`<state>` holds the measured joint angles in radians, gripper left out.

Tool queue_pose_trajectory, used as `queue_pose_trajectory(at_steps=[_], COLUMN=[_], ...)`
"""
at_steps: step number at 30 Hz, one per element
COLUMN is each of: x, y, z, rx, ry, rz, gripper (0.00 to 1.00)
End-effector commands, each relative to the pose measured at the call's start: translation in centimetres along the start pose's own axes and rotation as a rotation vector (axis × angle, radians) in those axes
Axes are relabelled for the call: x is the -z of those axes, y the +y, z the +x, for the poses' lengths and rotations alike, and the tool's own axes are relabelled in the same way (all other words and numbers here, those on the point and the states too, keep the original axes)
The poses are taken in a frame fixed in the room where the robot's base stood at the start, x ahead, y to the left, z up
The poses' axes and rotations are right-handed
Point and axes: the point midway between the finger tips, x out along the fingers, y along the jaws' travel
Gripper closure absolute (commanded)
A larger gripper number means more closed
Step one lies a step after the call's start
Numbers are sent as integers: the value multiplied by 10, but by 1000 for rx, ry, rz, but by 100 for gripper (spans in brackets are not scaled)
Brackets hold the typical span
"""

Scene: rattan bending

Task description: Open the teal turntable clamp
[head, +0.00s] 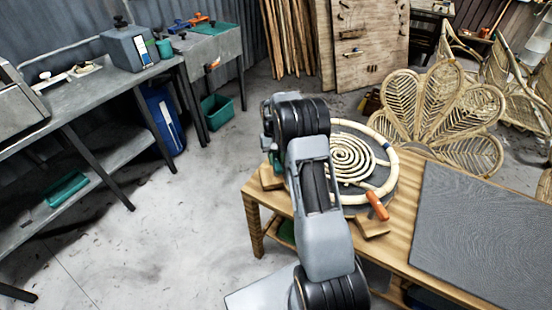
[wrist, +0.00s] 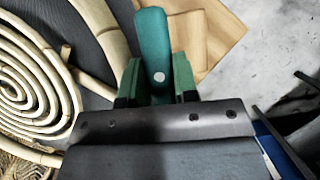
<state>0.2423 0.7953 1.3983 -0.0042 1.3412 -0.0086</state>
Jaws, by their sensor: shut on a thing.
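The teal turntable clamp shows in the wrist view as a rounded teal handle (wrist: 153,50) with a pale pivot dot. My gripper (wrist: 157,82) has its green fingers on both sides of this handle and is shut on it. The round turntable (head: 352,202) stands on the wooden table and carries a rattan spiral (head: 350,157) inside a thick rattan ring (head: 385,182). In the head view my arm covers the turntable's left side and hides most of the gripper and clamp. The clamp's base is hidden behind my gripper in the wrist view.
An orange clamp (head: 377,206) sits at the turntable's front right edge. A dark grey board (head: 485,230) lies on the table's right part. A rattan petal-shaped back (head: 440,115) stands behind. A grey workbench (head: 90,100) stands at left, with open floor between.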

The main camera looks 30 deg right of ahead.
Motion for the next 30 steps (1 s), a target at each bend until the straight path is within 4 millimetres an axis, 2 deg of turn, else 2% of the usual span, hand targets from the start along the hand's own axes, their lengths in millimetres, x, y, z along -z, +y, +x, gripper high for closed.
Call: queue_pose_trajectory(at_steps=[20, 21, 28, 30], x=[0, 0, 0, 0], y=[0, 0, 0, 0], z=[-1, -1, 0, 0], rx=[-19, -19, -19, -18], ry=[3, 3, 1, 1], rz=[-48, -48, -46, -45], gripper=[96, 69, 47, 47])
